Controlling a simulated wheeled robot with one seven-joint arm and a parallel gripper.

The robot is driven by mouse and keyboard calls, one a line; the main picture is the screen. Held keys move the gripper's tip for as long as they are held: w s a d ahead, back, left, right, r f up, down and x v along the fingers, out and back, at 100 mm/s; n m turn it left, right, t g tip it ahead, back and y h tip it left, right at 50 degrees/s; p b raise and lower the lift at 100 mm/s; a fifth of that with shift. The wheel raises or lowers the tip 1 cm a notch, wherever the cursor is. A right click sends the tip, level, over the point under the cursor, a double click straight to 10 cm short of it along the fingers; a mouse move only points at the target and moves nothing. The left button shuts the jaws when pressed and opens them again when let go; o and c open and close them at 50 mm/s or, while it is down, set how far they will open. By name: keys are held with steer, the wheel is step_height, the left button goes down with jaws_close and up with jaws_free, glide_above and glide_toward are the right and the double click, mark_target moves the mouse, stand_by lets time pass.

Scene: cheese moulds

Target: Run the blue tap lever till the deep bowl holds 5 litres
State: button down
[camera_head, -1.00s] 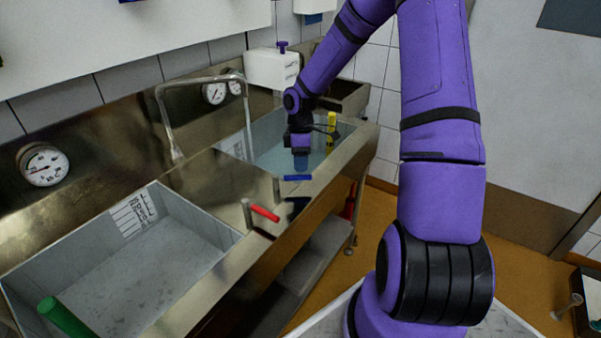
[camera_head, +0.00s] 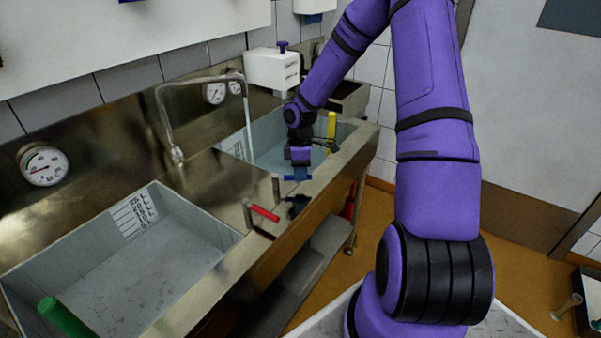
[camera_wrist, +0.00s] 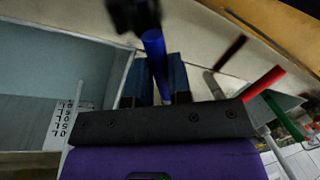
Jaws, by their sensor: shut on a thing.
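The blue tap lever (camera_head: 290,177) sticks out at the front edge of the sink unit, right of the red lever (camera_head: 264,212). My gripper (camera_head: 299,174) is down at the blue lever and shut on it. In the wrist view the blue lever (camera_wrist: 154,48) runs between the two fingers of my gripper (camera_wrist: 160,75). Two bowls are in view: a near-left bowl (camera_head: 90,235) with a litre scale (camera_head: 133,213), and a far bowl (camera_head: 270,145), partly behind my arm. I cannot tell which is deeper, nor any water level.
A green handle (camera_head: 62,318) rises at the near bowl's front left. Dials (camera_head: 43,164) sit on the splashback. A yellow object (camera_head: 331,125) stands at the far bowl's right. The floor right of the sink is open.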

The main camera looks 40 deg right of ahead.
steer(key=s+m, duration=0.1)
steer(key=s+a+m, duration=0.1)
steer(key=m, duration=0.1)
steer(key=shift+a+m+y, duration=0.3)
steer(key=shift+s+a+m+t, duration=0.3)
steer(key=shift+a+m, duration=0.2)
steer(key=shift+m, duration=0.45)
steer(key=shift+s+a+m+t, duration=0.25)
steer(key=shift+a+m, duration=0.25)
steer(key=shift+m, duration=0.45)
steer(key=c, duration=1.1)
jaws_free()
steer(key=shift+o, duration=0.2)
step_height(320, 180, up, 11)
steer(key=d, duration=0.2)
steer(key=shift+w+f, duration=0.2)
steer(key=shift+w, duration=0.15)
